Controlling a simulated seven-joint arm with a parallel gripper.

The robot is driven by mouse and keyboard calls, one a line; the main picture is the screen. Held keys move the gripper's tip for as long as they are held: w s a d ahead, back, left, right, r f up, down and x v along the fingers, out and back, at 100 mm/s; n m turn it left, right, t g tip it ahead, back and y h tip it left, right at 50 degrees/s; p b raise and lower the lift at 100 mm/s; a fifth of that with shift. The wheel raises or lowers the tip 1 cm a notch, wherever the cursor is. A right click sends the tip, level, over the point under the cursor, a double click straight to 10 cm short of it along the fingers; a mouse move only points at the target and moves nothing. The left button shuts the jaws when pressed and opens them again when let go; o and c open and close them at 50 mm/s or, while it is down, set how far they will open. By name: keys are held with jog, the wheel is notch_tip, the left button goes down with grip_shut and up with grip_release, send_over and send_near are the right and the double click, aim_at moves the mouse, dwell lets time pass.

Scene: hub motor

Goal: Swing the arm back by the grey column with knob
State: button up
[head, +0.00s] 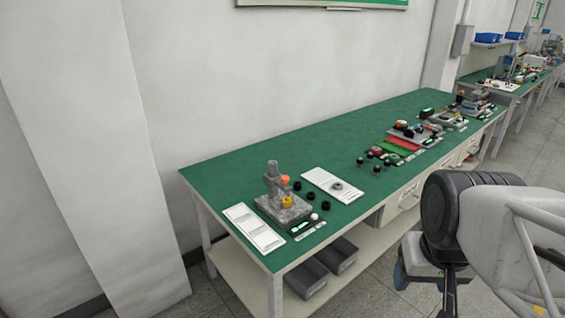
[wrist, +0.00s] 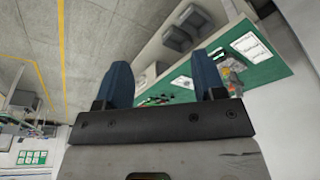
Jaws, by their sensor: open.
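The grey column with knob (head: 272,180) stands upright on a grey base plate (head: 270,208) near the left end of the green table. An orange part (head: 285,180) is beside its upper portion, and a yellow part (head: 287,202) is lower down on the plate. The swing arm's exact position is too small to tell. In the wrist view the fixture (wrist: 232,68) shows small and tilted, partly hidden behind the right finger. My gripper (wrist: 163,78) has its two blue fingers wide apart with nothing between them. It is off the table's front side, well away from the column.
The green table (head: 235,160) runs along the wall. White sheets (head: 254,227) and (head: 335,185) flank the fixture, with several black knobs (head: 297,186) between. More parts (head: 415,132) fill the table's right half. Grey bins (head: 308,277) sit on the lower shelf.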

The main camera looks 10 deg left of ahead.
jog(key=w+a+r+n, duration=0.1)
jog(key=w+a+r, duration=0.15)
jog(key=w, duration=0.65)
jog(key=w+a+r, duration=0.2)
jog(key=w+r, duration=0.1)
jog(key=w, duration=0.5)
jog(key=n+g, duration=0.3)
send_over(273, 162)
notch_tip(273, 162, down, 14)
jog(key=shift+w+a+r, duration=0.1)
jog(key=shift+r, duration=0.1)
jog(key=shift+f, duration=0.15)
jog(key=shift+f, duration=3.8)
